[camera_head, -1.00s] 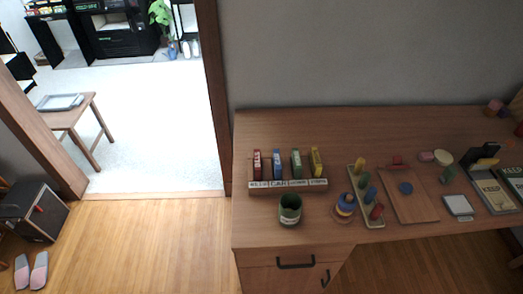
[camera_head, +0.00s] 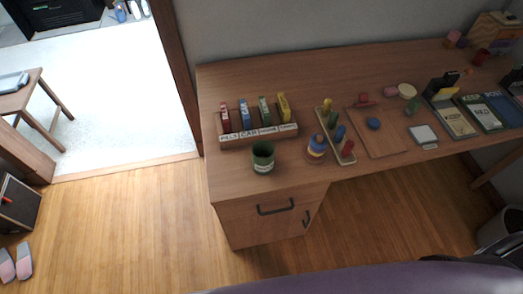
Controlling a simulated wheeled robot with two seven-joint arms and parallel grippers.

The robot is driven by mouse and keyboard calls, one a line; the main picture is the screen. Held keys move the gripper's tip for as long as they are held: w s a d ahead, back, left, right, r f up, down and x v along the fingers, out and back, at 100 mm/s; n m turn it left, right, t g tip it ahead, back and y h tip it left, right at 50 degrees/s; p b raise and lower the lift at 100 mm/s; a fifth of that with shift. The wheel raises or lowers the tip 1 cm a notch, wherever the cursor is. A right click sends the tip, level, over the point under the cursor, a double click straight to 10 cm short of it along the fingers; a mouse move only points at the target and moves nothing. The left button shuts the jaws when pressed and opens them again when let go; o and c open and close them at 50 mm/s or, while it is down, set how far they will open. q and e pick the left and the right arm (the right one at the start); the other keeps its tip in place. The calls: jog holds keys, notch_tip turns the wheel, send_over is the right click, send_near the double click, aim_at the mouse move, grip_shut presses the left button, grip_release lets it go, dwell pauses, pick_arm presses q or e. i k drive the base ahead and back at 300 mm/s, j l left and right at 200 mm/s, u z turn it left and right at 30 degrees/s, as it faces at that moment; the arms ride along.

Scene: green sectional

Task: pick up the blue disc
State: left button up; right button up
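A blue disc (camera_head: 373,123) lies flat on a square wooden board (camera_head: 384,141) on the desk, right of the centre of the head view. Neither of my grippers is in view.
A peg strip (camera_head: 338,136) with coloured pegs stands between the stacking toy and the board. A labelled rack (camera_head: 258,139) and a green cup (camera_head: 263,157) stand at the desk's left end. Trays (camera_head: 452,117) lie on the right. The desk's back (camera_head: 320,75) is clear.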

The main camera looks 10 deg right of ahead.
aim_at(374, 123)
jog(key=z, duration=1.35)
jog(key=i+l+u, duration=0.2)
jog(key=i+l, duration=0.15)
jog(key=l, duration=0.25)
jog(key=i+l+u, duration=0.1)
jog(key=l, duration=0.25)
jog(key=i+l+u, duration=0.1)
jog(key=l, duration=0.25)
jog(key=i+l+u, duration=0.1)
jog(key=i+l, duration=0.15)
jog(key=l, duration=0.1)
